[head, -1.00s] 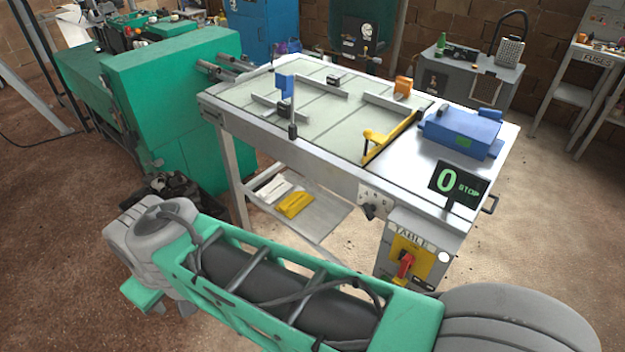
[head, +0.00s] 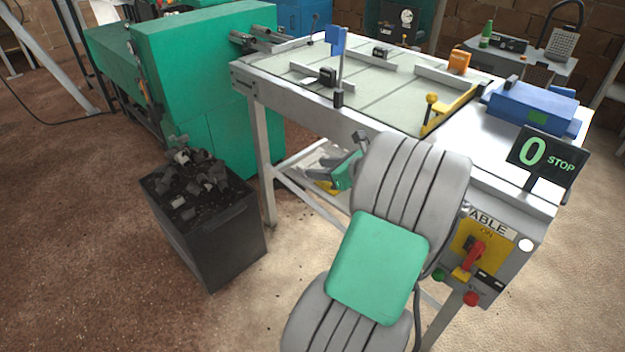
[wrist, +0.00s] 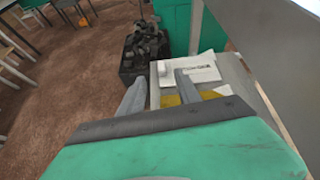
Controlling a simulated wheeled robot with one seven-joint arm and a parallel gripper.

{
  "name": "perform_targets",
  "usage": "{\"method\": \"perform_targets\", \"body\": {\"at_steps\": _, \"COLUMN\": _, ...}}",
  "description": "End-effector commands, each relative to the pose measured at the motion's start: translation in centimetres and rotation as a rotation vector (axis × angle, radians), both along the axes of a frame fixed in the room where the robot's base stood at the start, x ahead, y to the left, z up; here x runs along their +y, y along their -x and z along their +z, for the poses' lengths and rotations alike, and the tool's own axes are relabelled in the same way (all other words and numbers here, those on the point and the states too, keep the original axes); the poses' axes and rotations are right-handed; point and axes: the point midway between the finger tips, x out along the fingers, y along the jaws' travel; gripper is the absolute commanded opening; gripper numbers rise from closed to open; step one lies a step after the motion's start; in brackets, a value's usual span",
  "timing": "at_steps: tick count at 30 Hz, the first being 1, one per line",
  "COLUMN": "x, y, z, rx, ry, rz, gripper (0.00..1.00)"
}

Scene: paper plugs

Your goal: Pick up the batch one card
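White sheets or cards (wrist: 203,66) with dark print lie on the lower shelf under the table, ahead of my gripper in the wrist view; the print is too small to read, so I cannot tell which is the batch one card. A yellow item (wrist: 170,101) lies nearer, partly behind my fingers. In the head view my arm hides most of the shelf; a bit of the yellow item (head: 327,187) shows beside the gripper.
The steel table (head: 300,105) stands above the shelf, its legs and edge close to my arm. A dark bin of scraps (head: 208,230) stands left of it. A control box with a red switch (head: 480,255) hangs at the front right. A green machine (head: 205,75) adjoins the table.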

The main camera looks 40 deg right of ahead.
Motion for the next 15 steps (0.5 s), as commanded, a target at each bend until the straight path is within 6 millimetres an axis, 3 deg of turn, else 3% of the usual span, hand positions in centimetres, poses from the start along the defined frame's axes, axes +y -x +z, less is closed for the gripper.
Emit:
{"method": "perform_targets", "body": {"at_steps": 3, "x": -1.2, "y": 0.1, "z": -0.5, "rx": -0.032, "ry": -0.073, "rz": -0.054, "gripper": 0.4}}
{"method": "perform_targets", "body": {"at_steps": 15, "x": 0.0, "y": -5.6, "z": -3.1, "rx": -0.029, "ry": -0.073, "rz": -0.05, "gripper": 0.4}}
